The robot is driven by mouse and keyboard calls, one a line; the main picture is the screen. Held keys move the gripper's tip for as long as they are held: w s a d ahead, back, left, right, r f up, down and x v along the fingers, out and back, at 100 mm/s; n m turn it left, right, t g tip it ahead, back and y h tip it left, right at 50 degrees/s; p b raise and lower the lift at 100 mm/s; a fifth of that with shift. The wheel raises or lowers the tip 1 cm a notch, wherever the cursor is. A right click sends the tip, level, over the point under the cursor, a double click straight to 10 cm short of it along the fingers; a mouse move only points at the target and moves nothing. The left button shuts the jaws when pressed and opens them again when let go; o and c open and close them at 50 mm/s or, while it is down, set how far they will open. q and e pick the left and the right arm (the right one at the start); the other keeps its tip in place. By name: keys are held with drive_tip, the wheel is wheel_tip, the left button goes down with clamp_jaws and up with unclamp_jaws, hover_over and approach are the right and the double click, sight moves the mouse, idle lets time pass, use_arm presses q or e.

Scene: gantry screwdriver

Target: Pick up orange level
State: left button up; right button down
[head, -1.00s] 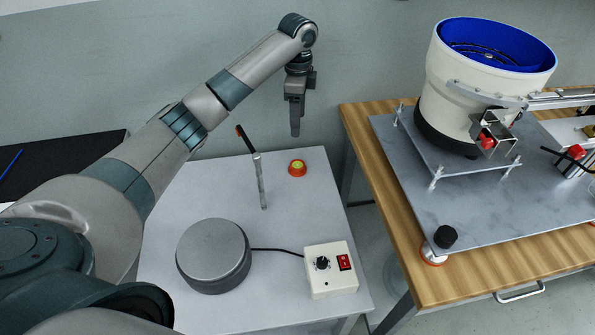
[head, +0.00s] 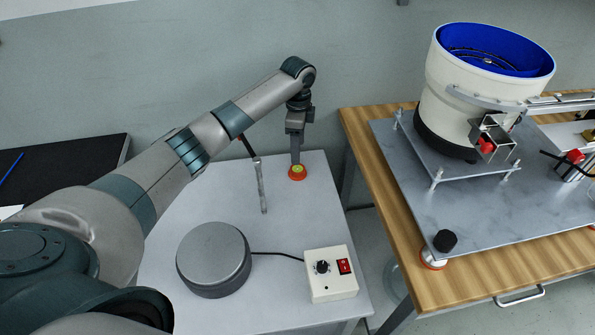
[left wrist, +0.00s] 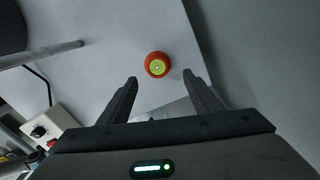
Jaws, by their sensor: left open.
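The orange level (head: 297,173) is a small round orange piece with a yellow-green top, standing on the grey-white table at its far right part. It also shows in the left wrist view (left wrist: 157,65), just beyond the fingertips and roughly centred between them. My left gripper (head: 296,160) points down at the level in the head view, its finger overlapping the level's top edge. In the left wrist view the left gripper (left wrist: 160,80) is open and empty, its two fingers apart. My right gripper is not in view.
A round grey disc device (head: 213,257) and a control box (head: 330,273) with a red switch share the table (head: 180,200). A thin metal rod (head: 261,187) stands left of the level. A wooden table (head: 420,285) with a bowl feeder (head: 480,85) is at the right.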

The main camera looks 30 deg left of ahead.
sight(297, 168)
use_arm(q)
drive_tip(key=shift+f, duration=1.5)
drive_tip(key=shift+s+d+f, duration=0.1)
drive_tip(key=shift+s+f, duration=0.05)
drive_tip(key=shift+f, duration=1.15)
drive_tip(key=shift+s+f, duration=0.1)
drive_tip(key=shift+f, duration=1.2)
drive_tip(key=c, duration=0.9)
